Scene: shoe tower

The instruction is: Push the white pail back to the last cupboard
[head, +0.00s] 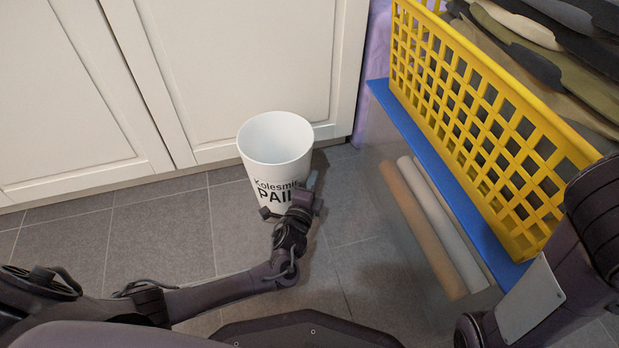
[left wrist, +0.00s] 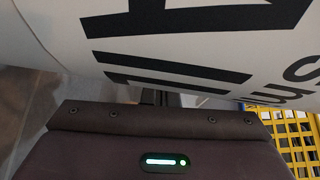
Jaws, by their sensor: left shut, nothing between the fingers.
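The white pail (head: 262,170), with dark lettering, stands upright on the grey floor in front of the white cupboard door (head: 255,60) at the end of the row. The head view does not clearly show whether it touches the cupboard. My left gripper (head: 287,197) is shut with nothing held. It is low at the pail's near side, against or very close to the lettering. In the left wrist view the pail (left wrist: 45,35) fills the top, beyond my gripper (left wrist: 155,97); its fingertips are mostly hidden. My right gripper is out of view.
A yellow basket (head: 480,125) with folded clothes sits on a blue shelf (head: 440,165) at right, with two rolls (head: 445,225) below. Another cupboard door (head: 70,95) is at left. Tiled floor (head: 160,240) left of the pail is free.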

